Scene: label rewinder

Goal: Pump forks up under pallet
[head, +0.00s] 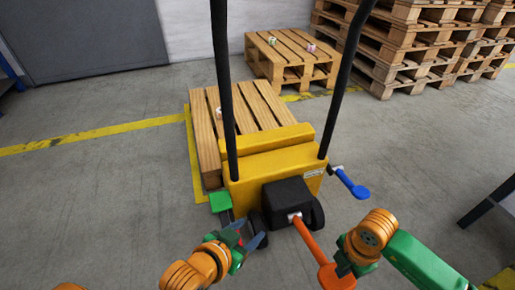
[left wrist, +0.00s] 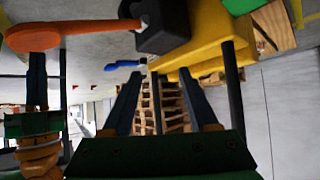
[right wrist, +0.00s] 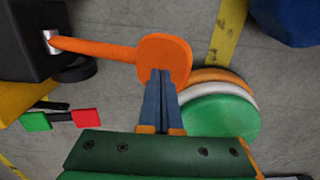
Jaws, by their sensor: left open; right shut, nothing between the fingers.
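The yellow pallet truck (head: 265,165) stands at the near end of a wooden pallet (head: 262,101); its forks are hidden. An orange pump pedal (head: 335,278) on an arm sticks out from the truck's black block (head: 287,197) towards me. My right gripper (right wrist: 163,72) is shut and empty, its tips at the pedal's flat paddle (right wrist: 166,52); I cannot tell whether they touch. My left gripper (head: 250,244) is open and empty, left of the pedal in the head view. Its spread fingers also show in the left wrist view (left wrist: 158,75).
A blue lever (head: 352,185) sticks out at the truck's right. A green pedal (head: 220,201) is at its left; a red one (right wrist: 86,118) shows in the right wrist view. Two tall black handle bars (head: 224,90) rise from the truck. Another pallet (head: 290,55) and pallet stacks stand behind.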

